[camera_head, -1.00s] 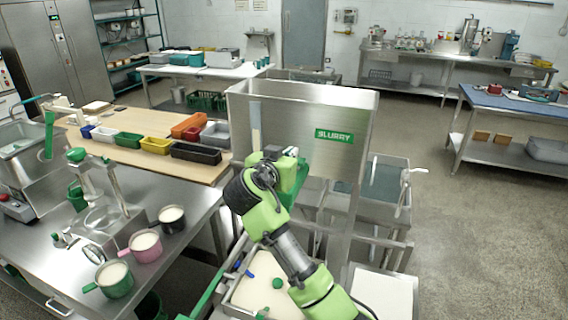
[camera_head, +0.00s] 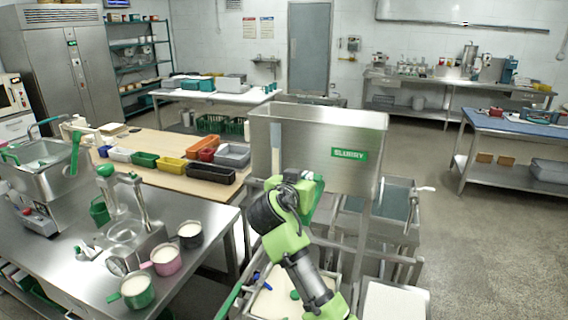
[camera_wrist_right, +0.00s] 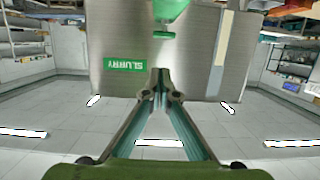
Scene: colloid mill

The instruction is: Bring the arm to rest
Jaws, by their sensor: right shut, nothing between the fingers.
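My right arm (camera_head: 306,277) is light green with grey and black joints. In the head view it rises from the bottom and bends in front of the steel hopper (camera_head: 300,140), which bears a green SLURRY label. My right gripper's fingers are hidden behind the wrist there. In the right wrist view my right gripper (camera_wrist_right: 160,80) is shut and empty, its two fingers meeting at the tips. The steel hopper (camera_wrist_right: 185,50) fills the upper middle of that view, beyond the fingertips. I cannot tell the exact gap between them. My left gripper is not in view.
A steel bench at the left holds a green pot (camera_head: 136,291), a pink pot (camera_head: 166,262) and a black pot (camera_head: 190,236). Colored bins stand on the wooden table (camera_head: 140,145) behind. A steel tank (camera_head: 405,218) stands right of the hopper. The right floor (camera_head: 500,240) is clear.

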